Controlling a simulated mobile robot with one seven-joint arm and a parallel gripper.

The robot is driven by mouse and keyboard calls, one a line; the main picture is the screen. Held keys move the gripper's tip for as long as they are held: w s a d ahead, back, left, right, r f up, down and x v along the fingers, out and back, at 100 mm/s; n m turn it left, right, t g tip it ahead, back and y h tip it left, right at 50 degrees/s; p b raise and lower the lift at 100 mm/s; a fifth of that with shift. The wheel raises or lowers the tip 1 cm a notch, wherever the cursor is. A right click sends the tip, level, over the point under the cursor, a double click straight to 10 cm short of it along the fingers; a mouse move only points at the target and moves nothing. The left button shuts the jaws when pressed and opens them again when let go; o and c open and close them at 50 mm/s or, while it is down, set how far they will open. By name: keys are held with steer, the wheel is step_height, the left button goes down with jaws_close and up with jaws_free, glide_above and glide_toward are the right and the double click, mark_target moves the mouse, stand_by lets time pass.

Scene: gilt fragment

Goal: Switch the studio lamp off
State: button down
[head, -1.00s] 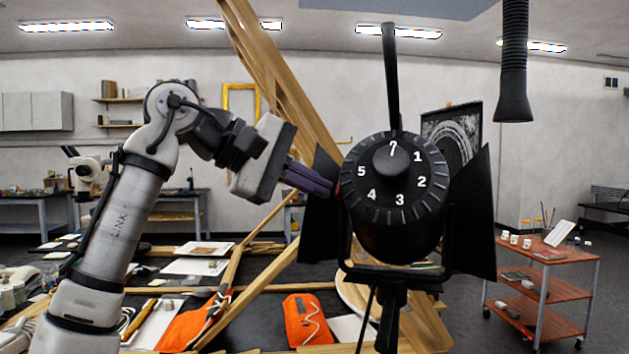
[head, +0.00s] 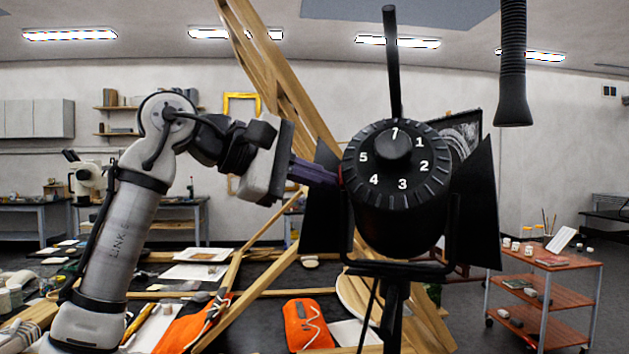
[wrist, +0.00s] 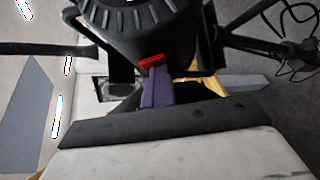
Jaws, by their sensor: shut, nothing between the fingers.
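The black studio lamp (head: 400,225) stands in the middle of the head view, its back turned to me. Its back has a round knob (head: 393,147) with the numbers 1 to 5 around it. A small red switch (wrist: 152,61) is on the lamp's housing in the wrist view; only a sliver of red shows at the lamp's left side in the head view. My gripper (head: 334,180) reaches in from the left with its purple fingers shut and empty. In the wrist view the fingertips (wrist: 155,73) are right at the red switch and seem to touch it. The switch's position is unclear.
Black flaps (head: 324,205) flank the lamp, the left one close beside my fingers. Slanting wooden beams (head: 275,70) stand behind. A black hose (head: 512,70) hangs at right. A red-brown trolley (head: 545,268) stands at right. An orange bundle (head: 307,324) lies below.

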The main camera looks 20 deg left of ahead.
steer(key=shift+d+r, duration=0.15)
steer(key=shift+r, duration=0.1)
steer(key=shift+d+r+p, duration=0.1)
steer(key=shift+r+p, duration=0.65)
steer(key=shift+p, duration=0.15)
